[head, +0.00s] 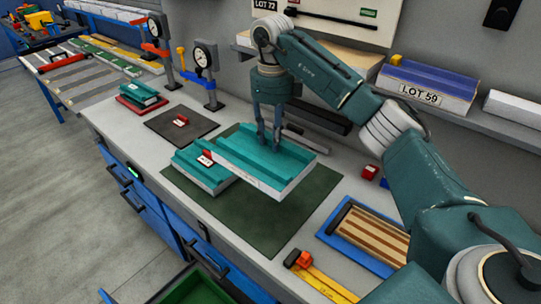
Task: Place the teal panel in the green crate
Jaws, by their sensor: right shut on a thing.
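A teal panel (250,152) with a pale lower side and a ribbed top is in the grasp of my right gripper (269,139). The fingers are shut on its top from above, over the dark green mat (303,205). The panel looks raised off the mat, overlapping the view of a second teal panel (203,173) with a red tag, which lies on the mat to its left. Only part of the green crate (195,290) shows, low at the bottom edge, in front of the bench. My left gripper is not in view.
A smaller teal stack (137,93) sits on a red base, beside a dark mat (178,128) and dial gauges (203,57). A blue tray (345,246) with wooden strips and a yellow-orange clamp (318,277) lie on the right. Blue drawers (160,212) are below the bench top.

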